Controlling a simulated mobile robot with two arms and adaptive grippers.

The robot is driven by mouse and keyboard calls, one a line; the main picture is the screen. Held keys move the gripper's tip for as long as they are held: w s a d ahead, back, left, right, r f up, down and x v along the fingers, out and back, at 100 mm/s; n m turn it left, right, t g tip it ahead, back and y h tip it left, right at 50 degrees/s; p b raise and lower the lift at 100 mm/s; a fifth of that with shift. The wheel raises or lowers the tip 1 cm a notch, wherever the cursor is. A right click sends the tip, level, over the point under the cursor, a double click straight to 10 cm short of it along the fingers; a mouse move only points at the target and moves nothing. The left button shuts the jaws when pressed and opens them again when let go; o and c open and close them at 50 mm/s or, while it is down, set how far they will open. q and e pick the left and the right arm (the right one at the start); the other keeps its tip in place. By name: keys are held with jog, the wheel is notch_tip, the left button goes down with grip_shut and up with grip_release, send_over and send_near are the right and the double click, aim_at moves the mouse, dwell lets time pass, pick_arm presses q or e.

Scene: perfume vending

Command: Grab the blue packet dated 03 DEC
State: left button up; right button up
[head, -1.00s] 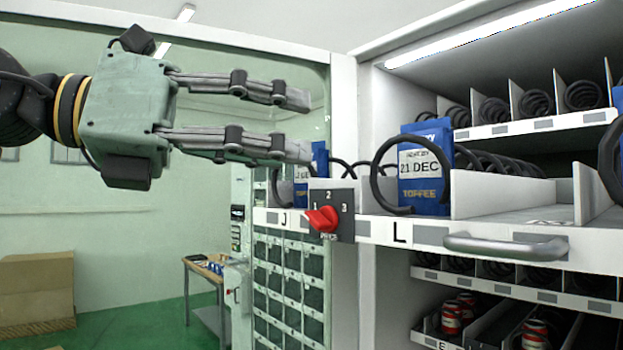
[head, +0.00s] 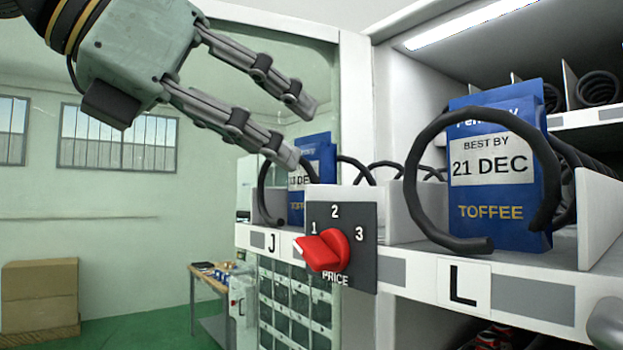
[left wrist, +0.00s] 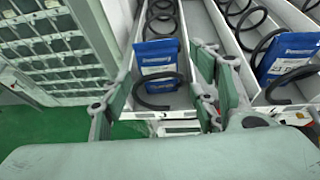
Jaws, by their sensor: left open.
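A blue packet (head: 325,162) stands upright in lane J, behind the front loop of a black coil. Its label ends in "3 DEC"; the first digit is partly covered by my finger. My left gripper (head: 298,133) is open and empty, tilted down to the right, with its fingertips at the packet's upper part. In the left wrist view the packet (left wrist: 158,62) shows between the two spread fingers; I cannot tell whether they touch it. Another blue packet (head: 495,195), marked "21 DEC" and "TOFFEE", stands in lane L inside its coil. My right gripper is not in view.
A red price knob (head: 325,250) on a dark plate sits on the shelf front between J and L. White dividers and coils (head: 425,180) border the lanes. A grey handle (head: 606,322) juts out at lower right. Open room lies left of the machine.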

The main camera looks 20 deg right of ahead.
aim_at(301, 159)
pick_arm(q)
jog(key=shift+d+f, duration=0.2)
jog(key=shift+d, duration=0.3)
jog(key=x, duration=0.1)
jog(key=p+x, duration=0.1)
jog(key=x, duration=0.1)
jog(key=shift+w+f, duration=0.15)
jog(key=shift+w, duration=0.3)
jog(key=shift+w+d+f, duration=0.3)
jog(key=shift+d, duration=0.3)
jog(key=shift+s, duration=0.15)
jog(key=shift+c, duration=0.2)
jog(key=shift+a, duration=0.15)
jog(key=shift+c, duration=1.9)
jog(key=c, duration=0.5)
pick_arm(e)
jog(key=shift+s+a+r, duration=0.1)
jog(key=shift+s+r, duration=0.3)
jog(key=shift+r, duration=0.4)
